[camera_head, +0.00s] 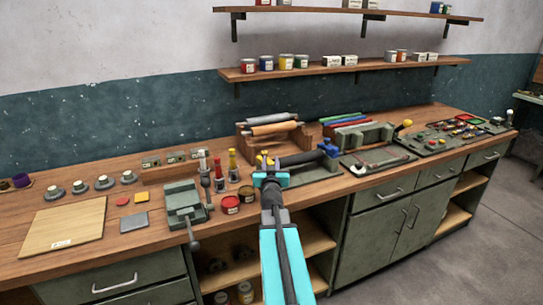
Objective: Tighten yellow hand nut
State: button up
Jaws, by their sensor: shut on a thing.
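The yellow hand nut (263,161) shows just beyond my gripper, at the left end of a green fixture holding a dark roller (300,158). My gripper (270,176), with cyan fingers, reaches from the lower middle to the front of this fixture. Its fingers are shut on the yellow nut, and they and the wrist hide part of the nut and the fixture's left end. A blue hand nut (328,148) sits at the roller's right end. How far the yellow nut is screwed in cannot be seen.
A wooden board (65,228) lies at far left. Shelves (345,67) hang above.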

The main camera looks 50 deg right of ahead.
jog(key=shift+s+d+r+m+g+h+p, duration=0.1)
jog(key=shift+s+r+m+g+h+p, duration=0.2)
jog(key=shift+p, duration=2.15)
jog(key=shift+a+m+g+h+p, duration=0.25)
jog(key=shift+m+g+h+p, duration=0.25)
jog(key=shift+p, duration=1.3)
jog(key=shift+f+m+g+h+p, duration=0.2)
jog(key=shift+m+g+h+p, duration=0.8)
jog(key=shift+g+p, duration=0.7)
jog(key=shift+f+m+g, duration=0.1)
jog(key=shift+m+g, duration=0.5)
jog(key=shift+g, duration=0.1)
jog(key=shift+m+g+h+p, duration=0.3)
jog(key=shift+m+g+h, duration=0.25)
jog(key=shift+g, duration=0.35)
jog(key=shift+s+m+g, duration=0.25)
jog(key=shift+m+g, duration=0.2)
jog(key=shift+g, duration=0.15)
jog(key=o, duration=1.1)
jog(key=shift+c, duration=0.2)
